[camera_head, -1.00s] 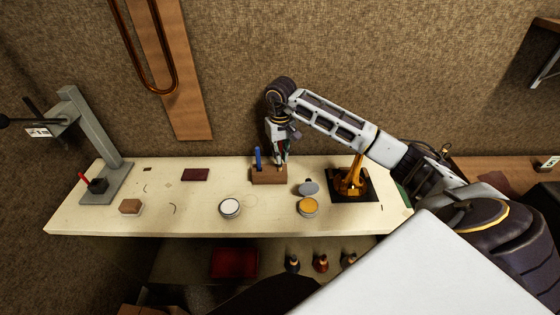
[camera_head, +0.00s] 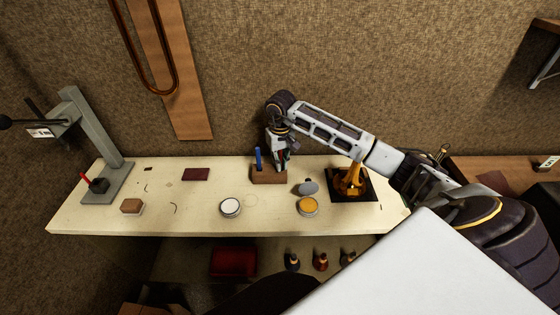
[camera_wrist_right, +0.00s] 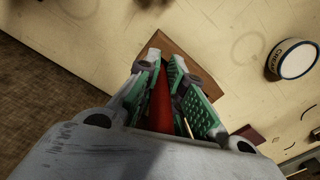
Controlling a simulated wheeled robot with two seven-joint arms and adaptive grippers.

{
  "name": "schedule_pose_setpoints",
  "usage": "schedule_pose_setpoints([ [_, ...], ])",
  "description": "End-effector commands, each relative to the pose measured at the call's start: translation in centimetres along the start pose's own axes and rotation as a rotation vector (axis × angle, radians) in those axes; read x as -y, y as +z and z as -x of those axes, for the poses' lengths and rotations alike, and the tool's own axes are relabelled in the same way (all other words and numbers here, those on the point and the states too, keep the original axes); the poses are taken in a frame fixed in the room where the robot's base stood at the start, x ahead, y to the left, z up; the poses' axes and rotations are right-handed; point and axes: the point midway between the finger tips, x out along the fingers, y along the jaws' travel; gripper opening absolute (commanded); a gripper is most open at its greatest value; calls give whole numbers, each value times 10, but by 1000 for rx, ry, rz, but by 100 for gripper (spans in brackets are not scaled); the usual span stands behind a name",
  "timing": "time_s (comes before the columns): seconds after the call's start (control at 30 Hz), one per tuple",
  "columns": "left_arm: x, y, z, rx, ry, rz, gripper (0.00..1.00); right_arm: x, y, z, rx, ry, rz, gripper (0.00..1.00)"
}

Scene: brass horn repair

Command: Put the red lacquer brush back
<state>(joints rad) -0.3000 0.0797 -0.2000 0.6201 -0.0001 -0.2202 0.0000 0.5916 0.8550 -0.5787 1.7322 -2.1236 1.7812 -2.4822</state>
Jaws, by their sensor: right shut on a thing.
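The red lacquer brush (camera_wrist_right: 162,104) is between the green-padded fingers of my right gripper (camera_wrist_right: 168,75), which is shut on it. In the head view my right gripper (camera_head: 281,163) is at the right part of the brown wooden brush block (camera_head: 268,177). The block also shows beyond the fingertips in the wrist view (camera_wrist_right: 192,58). A blue-handled brush (camera_head: 258,158) stands upright in the block, left of the gripper. The fingers hide the red brush's lower end, so I cannot tell how deep it sits. My left gripper is not in view.
A white-lidded tin (camera_head: 230,207), a yellow-topped tin (camera_head: 308,206) and a grey lid (camera_head: 309,187) lie in front of the block. A brass horn part (camera_head: 350,180) stands on a dark mat to the right. A grey stand (camera_head: 95,140) is at the left.

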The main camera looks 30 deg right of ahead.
Motion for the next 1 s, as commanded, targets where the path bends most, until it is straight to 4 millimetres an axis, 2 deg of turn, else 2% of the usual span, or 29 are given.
schedule_pose_setpoints([
  [0.13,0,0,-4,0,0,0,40,0,0,-3,0,0,0,0],
  [0.17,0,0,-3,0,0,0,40,0,0,-3,0,0,0,13],
  [0.3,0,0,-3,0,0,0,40,0,0,-2,0,0,0,31],
  [0.77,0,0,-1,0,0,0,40,0,0,-1,0,0,0,32],
  [1.0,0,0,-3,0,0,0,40,0,-1,10,-3,1,0,32],
])
